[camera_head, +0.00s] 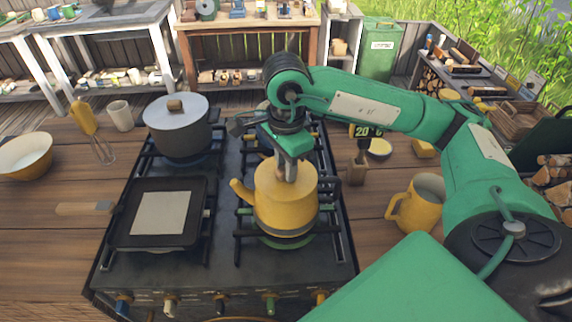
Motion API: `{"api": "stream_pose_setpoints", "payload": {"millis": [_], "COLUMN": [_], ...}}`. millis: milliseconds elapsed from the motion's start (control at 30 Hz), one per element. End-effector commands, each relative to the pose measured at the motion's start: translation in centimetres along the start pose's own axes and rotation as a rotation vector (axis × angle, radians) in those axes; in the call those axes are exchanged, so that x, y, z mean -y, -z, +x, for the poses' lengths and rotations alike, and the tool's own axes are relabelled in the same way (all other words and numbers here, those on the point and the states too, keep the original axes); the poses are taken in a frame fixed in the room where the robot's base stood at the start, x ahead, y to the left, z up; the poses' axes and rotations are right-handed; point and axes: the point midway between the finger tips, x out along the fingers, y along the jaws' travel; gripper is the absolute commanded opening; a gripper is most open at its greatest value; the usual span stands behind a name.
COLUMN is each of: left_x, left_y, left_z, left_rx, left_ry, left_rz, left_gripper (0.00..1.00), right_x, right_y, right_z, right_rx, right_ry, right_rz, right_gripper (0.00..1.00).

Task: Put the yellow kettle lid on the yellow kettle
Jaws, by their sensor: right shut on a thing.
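The yellow kettle (284,207) stands upright on the front right burner of the black stove, its spout to the left. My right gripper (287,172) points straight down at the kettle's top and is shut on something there. The held piece is mostly hidden by the fingers; it appears to be the yellow kettle lid, at or just above the kettle's opening. I cannot tell whether the lid is fully seated. My left gripper is not in view.
A grey lidded pot (178,130) and a square griddle pan (158,213) occupy the stove's left side. A whisk and bowl (25,155) lie left.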

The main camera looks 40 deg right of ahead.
Motion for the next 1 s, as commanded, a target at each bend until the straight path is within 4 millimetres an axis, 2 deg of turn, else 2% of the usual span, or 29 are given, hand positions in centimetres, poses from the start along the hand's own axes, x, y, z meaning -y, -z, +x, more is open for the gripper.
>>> {"api": "stream_pose_setpoints", "payload": {"millis": [367, 400, 500, 533, 833, 1000], "left_x": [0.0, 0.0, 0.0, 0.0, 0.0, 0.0], "left_y": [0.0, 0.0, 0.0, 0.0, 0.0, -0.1], "left_z": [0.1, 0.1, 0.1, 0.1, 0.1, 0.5], "left_rx": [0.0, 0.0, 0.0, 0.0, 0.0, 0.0], "left_ry": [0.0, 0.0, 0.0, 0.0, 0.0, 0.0], "left_rz": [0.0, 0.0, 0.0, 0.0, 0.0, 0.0], "left_gripper": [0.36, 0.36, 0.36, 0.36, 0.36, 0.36], "right_x": [0.0, 0.0, 0.0, 0.0, 0.0, 0.1], "right_y": [0.0, 0.0, 0.0, 0.0, 0.0, -0.1], "right_z": [0.0, 0.0, 0.0, 0.0, -0.1, -1.6], "right_rx": [0.0, 0.0, 0.0, 0.0, 0.0, 0.001], "right_ry": [0.0, 0.0, -0.001, -0.001, 0.0, 0.003], "right_rz": [0.0, 0.0, 0.0, 0.0, 0.0, -0.001], "right_gripper": [0.01, 0.27, 0.46, 0.48, 0.48, 0.48]}}
